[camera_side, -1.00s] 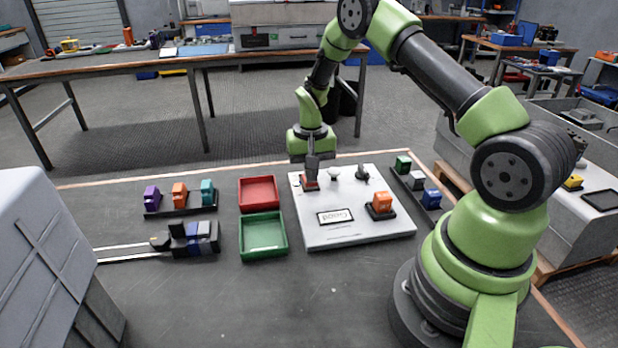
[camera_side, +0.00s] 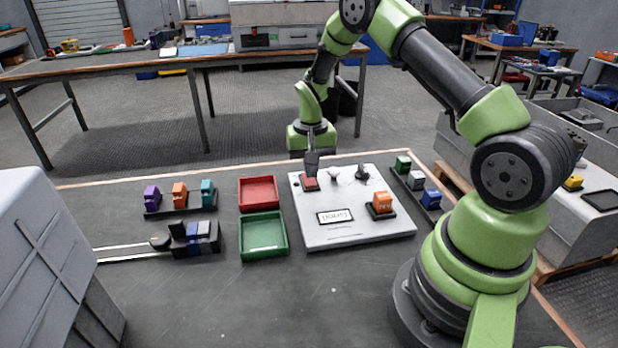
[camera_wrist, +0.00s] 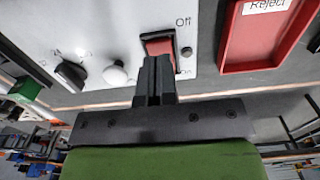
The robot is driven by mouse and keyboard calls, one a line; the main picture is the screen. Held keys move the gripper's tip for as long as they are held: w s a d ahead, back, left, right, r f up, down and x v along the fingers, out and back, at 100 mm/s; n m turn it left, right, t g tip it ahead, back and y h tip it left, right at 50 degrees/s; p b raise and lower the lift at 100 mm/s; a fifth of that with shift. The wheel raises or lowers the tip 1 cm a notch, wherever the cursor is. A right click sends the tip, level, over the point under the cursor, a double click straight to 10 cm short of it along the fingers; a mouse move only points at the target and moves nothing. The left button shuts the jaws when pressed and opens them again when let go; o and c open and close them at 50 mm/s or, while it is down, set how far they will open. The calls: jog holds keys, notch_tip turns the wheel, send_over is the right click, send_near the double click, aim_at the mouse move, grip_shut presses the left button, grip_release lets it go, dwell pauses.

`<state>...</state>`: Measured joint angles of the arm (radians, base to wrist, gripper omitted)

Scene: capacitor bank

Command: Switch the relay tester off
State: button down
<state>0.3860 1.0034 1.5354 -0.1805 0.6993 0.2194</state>
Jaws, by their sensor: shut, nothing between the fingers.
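The relay tester (camera_side: 345,235) is a white panel on the table, also seen in the wrist view (camera_wrist: 120,20). Its red rocker switch (camera_side: 310,184) is at the panel's far left corner. In the wrist view the red switch (camera_wrist: 159,46) lies between the printed words "Off" and "On". My gripper (camera_side: 312,172) is shut and empty, its tips just above the switch. In the wrist view my gripper (camera_wrist: 154,62) covers the switch's "On" end. I cannot tell which end of the rocker is down. An orange block (camera_side: 382,201) sits in the tester's socket, beside a "Good" display (camera_side: 335,216).
A white button (camera_side: 334,173) and a black knob (camera_side: 362,173) stand right of the switch. A red tray (camera_side: 258,193) and a green tray (camera_side: 263,236) lie left of the tester. Racks with coloured blocks stand on both sides. The table's front is clear.

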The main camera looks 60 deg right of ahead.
jog(key=shift+r, duration=2.55)
jog(key=shift+a+r, duration=0.1)
jog(key=shift+r, duration=0.1)
notch_tip(320, 180, up, 8)
jog(key=t, duration=0.1)
send_over(310, 183)
jog(key=a, duration=0.4)
jog(key=s+a+r+n+t, duration=0.2)
jog(key=s+a+r+t, duration=0.1)
jog(key=s+a+r, duration=0.4)
jog(key=s+a+r+n+t+y, duration=0.1)
jog(key=s+a+r, duration=0.1)
jog(key=s, duration=0.4)
jog(key=s+a+r+n+t+y, duration=0.1)
jog(key=s+a+r+n+t, duration=0.1)
jog(key=s, duration=0.4)
jog(key=shift+s+a+r, duration=0.3)
jog(key=shift+a+r, duration=0.4)
jog(key=shift+r, duration=0.15)
